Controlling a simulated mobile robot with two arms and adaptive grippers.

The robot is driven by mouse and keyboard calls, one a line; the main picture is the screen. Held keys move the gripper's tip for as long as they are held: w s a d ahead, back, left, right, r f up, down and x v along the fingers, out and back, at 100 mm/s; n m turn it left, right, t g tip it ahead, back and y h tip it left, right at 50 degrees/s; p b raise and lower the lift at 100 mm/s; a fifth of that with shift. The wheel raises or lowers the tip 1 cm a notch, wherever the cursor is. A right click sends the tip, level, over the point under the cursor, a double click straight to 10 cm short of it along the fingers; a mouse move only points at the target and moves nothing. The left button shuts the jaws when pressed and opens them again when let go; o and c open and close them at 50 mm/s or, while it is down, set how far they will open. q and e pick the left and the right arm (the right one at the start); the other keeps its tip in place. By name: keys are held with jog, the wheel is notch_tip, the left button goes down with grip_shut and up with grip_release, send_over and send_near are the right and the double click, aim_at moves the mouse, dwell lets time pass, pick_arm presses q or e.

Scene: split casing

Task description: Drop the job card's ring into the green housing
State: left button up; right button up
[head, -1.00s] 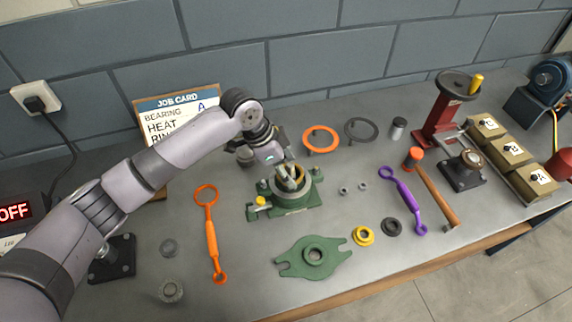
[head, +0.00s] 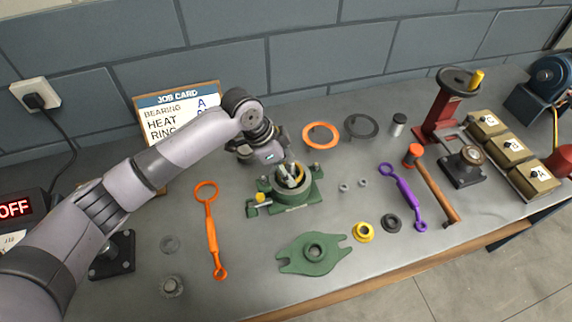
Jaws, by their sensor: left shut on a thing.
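The green housing (head: 296,197) stands upright on the bench in the middle, with a round open mouth and a yellow knob at its left. My left gripper (head: 291,180) comes down over it, with its fingertips at the mouth. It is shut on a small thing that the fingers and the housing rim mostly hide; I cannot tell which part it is. The job card (head: 170,110) leans at the back wall; it reads BEARING A and HEAT, and my arm covers its lower lines. An orange ring (head: 306,133) and a dark grey ring (head: 348,127) lie behind the housing. My right gripper is not in view.
A green flanged cover (head: 291,264) lies in front. A yellow ring (head: 357,234), a black ring (head: 385,226), an orange wrench (head: 211,236), a purple wrench (head: 406,192) and a mallet (head: 434,185) lie around. A red press (head: 435,120) and lidded boxes (head: 510,149) stand right.

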pick_arm(q)
jog(key=o, duration=1.3)
jog(key=shift+f, duration=0.1)
notch_tip(320, 180, up, 11)
jog(key=p, duration=1.1)
jog(key=shift+r, duration=0.2)
jog(key=shift+d+v, duration=0.2)
jog(key=shift+v, duration=3.25)
jog(key=shift+d+v, duration=0.15)
jog(key=shift+v, duration=3.25)
